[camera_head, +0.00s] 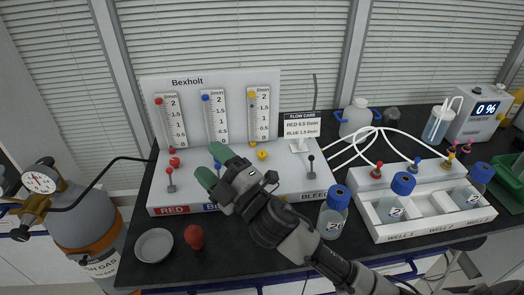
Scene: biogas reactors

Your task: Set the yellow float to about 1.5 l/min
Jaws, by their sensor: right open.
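The yellow float (251,94) sits near the 2 mark, at the top of the rightmost scale (262,112) on the white Bexholt panel. The yellow knob (262,155) is below that scale, on the white console. My right gripper (213,165) reaches in from the lower right with two green fingertips. My left gripper is not in view.
The red float (158,100) and blue float (206,98) are also near their scale tops. A flow card (300,126) and black lever (311,160) stand to the right. A blue-capped bottle (333,222), red bulb (194,237) and dish (154,246) are in front.

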